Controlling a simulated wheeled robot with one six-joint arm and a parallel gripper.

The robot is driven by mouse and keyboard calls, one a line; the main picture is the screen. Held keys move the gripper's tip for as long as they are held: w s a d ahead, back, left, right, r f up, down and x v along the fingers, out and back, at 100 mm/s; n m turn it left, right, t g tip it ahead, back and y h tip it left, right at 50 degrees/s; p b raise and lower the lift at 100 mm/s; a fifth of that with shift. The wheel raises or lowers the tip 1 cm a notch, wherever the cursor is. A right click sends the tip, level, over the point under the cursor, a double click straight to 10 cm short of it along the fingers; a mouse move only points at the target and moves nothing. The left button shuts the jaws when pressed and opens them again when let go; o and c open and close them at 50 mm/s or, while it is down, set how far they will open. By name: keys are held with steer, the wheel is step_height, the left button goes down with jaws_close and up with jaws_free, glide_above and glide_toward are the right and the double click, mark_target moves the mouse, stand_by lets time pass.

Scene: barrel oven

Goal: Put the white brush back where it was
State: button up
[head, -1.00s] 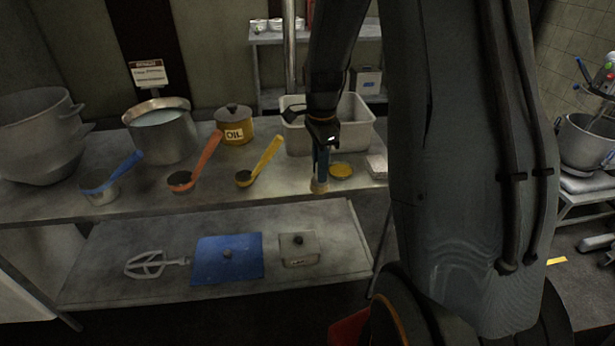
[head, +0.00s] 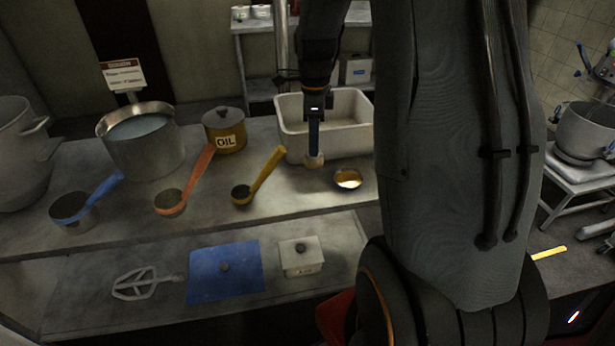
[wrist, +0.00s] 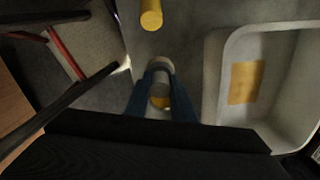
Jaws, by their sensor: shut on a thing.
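The white brush (head: 314,161) shows as a pale, blunt end just below the blue fingers of my gripper (head: 314,150). My gripper is shut on it and points down over the metal table (head: 215,190), in front of the grey tub. In the wrist view the brush (wrist: 160,67) shows as a pale round piece at the fingertips (wrist: 160,80). The fingers hide part of it, and I cannot tell whether its lower end touches the table. A small bowl of amber liquid (head: 348,179) stands just right of the gripper.
The grey tub (head: 290,128) stands behind the gripper. Left are yellow (head: 268,167), orange (head: 199,178) and blue (head: 107,184) ladles, an oil pot (head: 224,132) and a large pot (head: 140,150). The lower shelf holds a blue board (head: 224,285) and a lidded box (head: 302,257).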

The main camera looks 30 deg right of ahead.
steer(key=shift+f+p, duration=1.2)
steer(key=shift+f, duration=3.6)
steer(key=shift+f, duration=0.1)
steer(key=o, duration=0.9)
steer(key=shift+o, duration=0.2)
